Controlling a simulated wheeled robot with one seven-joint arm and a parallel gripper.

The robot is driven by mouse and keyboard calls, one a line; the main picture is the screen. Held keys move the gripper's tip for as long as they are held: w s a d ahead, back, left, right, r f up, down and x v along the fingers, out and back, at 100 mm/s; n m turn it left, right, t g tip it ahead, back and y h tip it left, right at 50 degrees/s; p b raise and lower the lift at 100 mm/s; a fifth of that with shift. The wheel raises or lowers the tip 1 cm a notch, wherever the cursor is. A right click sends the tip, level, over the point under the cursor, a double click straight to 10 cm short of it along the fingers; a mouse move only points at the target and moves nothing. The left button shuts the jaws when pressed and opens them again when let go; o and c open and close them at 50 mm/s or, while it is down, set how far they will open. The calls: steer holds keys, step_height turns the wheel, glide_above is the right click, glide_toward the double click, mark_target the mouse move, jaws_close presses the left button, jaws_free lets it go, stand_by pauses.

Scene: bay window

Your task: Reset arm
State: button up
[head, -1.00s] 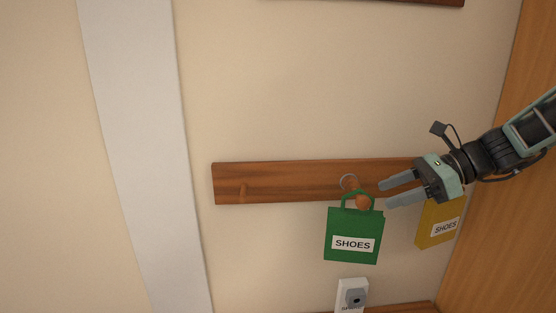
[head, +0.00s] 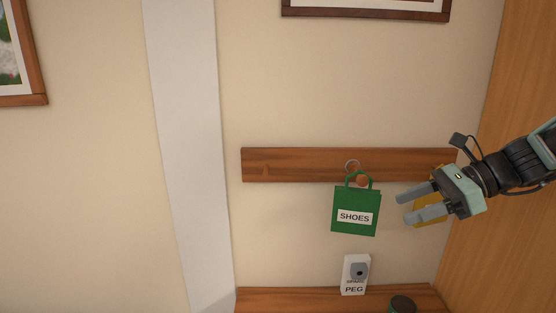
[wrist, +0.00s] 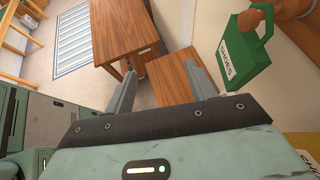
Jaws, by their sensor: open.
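My gripper (head: 412,204) is open and empty, in front of the wall at the right of the head view. Its two fingers point left, apart from the green bag. The green bag (head: 356,224), labelled SHOES, hangs by its handle from a peg on the wooden rail (head: 300,165). It also shows at the upper right of the wrist view (wrist: 238,62). A yellow bag (head: 428,209) is mostly hidden behind my gripper. In the wrist view my gripper (wrist: 162,75) has nothing between its fingers.
Below the bag is a white PEG holder (head: 355,275) above a lower wooden ledge (head: 300,299). A dark round object (head: 402,304) is at the bottom edge. A wooden panel (head: 500,220) bounds the right. The wrist view shows a wooden table (wrist: 115,30) and a striped rug (wrist: 72,42).

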steer(key=s+a+f+n+g+h+b, duration=0.1)
steer(key=s+a+f+n+h+b, duration=0.4)
steer(key=s+f+n, duration=0.5)
steer(key=s+a+f+n+g+h+b, duration=0.1)
steer(key=s+a+f+n+h+b, duration=0.5)
steer(key=s+n, duration=0.9)
steer(key=shift+a+f+n+g+b, duration=0.3)
steer(key=shift+a+f+n+b, duration=0.25)
steer(key=shift+f+n, duration=1.15)
steer(key=shift+s+f, duration=0.1)
steer(key=shift+f, duration=0.1)
stand_by(0.9)
